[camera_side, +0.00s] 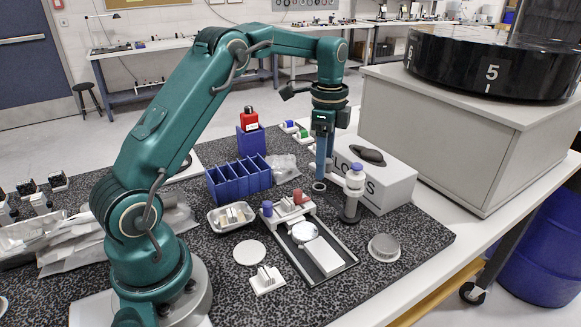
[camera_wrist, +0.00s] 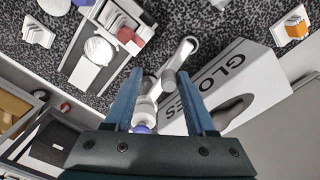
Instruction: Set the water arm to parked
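The water arm (camera_side: 355,183) is a white and grey jointed piece on a dark round foot, with a blue cap on top, in front of the white box. In the wrist view its pale tube (camera_wrist: 187,47) runs from the blue-capped post up between my fingers. My gripper (camera_side: 320,180) points down, just left of the blue-capped post in the side view. In the wrist view my gripper (camera_wrist: 160,72) is open, its fingers on either side of part of the water arm. I cannot tell whether either finger touches it. The mirror fixture (camera_side: 304,234) holds a round disc and white block.
The white GLOVES box (camera_side: 398,185) stands close behind the water arm. A grey round lid (camera_side: 384,248) lies to the right. Blue bins (camera_side: 240,180), a metal tray (camera_side: 232,228) and a white disc (camera_side: 249,252) lie left.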

